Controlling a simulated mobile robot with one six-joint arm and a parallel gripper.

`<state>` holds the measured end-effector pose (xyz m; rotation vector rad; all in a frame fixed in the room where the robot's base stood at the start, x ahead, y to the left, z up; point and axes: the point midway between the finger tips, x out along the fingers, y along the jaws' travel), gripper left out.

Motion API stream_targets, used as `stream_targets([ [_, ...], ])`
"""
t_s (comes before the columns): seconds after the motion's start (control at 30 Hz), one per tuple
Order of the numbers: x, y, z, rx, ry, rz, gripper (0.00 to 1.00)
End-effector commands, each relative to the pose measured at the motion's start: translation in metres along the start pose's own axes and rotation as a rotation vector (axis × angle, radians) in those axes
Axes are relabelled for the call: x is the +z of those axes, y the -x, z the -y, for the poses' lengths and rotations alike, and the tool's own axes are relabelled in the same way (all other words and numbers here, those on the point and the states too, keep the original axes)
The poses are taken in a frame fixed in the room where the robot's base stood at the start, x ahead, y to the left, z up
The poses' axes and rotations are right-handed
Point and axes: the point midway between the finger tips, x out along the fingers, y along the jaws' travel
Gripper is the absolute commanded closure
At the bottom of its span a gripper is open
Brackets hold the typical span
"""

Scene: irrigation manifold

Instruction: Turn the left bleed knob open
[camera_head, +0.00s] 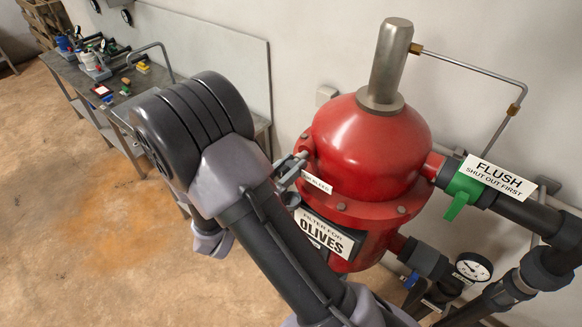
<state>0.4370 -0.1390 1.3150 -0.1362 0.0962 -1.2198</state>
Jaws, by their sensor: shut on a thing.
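The red filter vessel (367,145) stands right of centre, with a grey metal cylinder on top. A small white label (317,183), which seems to read "bleed", is on its left side. My gripper (297,164) is at the vessel's upper left side, just above and left of that label. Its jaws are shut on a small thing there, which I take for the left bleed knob. The knob is mostly hidden by the jaws, so its turn position cannot be told. My arm hides part of the vessel's lower left.
A green-handled valve (463,190) with a "FLUSH" sign (497,177) is on the right pipe. A gauge (474,266) and a blue handle (411,280) sit lower. A thin pipe (463,66) runs from the top. A workbench (112,101) stands at left; floor there is clear.

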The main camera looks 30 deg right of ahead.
Motion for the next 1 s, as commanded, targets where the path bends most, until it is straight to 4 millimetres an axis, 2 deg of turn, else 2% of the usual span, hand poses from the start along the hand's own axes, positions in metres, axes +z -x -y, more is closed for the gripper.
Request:
stream_targets([
  [0.7,-0.0049,0.0,0.0023,0.0,-0.665,0.001,1.0],
  [1.0,-0.0049,0.0,0.0033,0.0,-0.881,0.001,1.0],
])
